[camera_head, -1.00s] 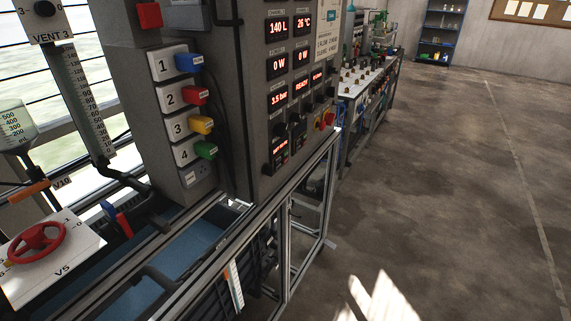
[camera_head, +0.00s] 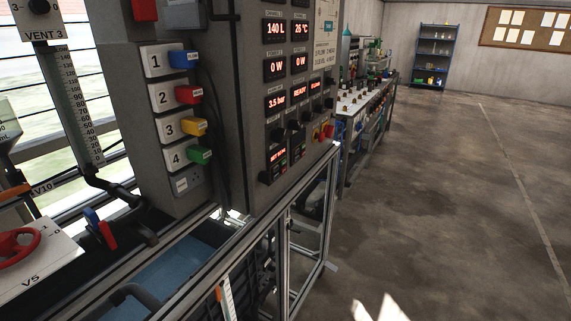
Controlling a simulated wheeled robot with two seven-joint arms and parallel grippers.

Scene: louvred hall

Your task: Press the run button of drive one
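The grey control cabinet (camera_head: 241,112) stands left of centre, its front seen at a slant. Its face carries red-lit displays, among them a 3.5 bar display (camera_head: 277,102) and a READY display (camera_head: 299,90). Small dark displays (camera_head: 278,156) with red text sit low on the face; their text is too small to read. Dark knobs or buttons sit beside them, and a red and yellow control (camera_head: 328,131) is at the lower right edge. I cannot tell which part is the run button of drive one. Neither of my grippers is in view.
Plates numbered 1 to 4 with coloured plugs, such as the red plug (camera_head: 188,95), are on the cabinet's left side. A metal frame (camera_head: 314,222) stands below. A red handwheel (camera_head: 17,245) is at lower left. The floor (camera_head: 440,200) on the right is clear back to a blue shelf (camera_head: 435,55).

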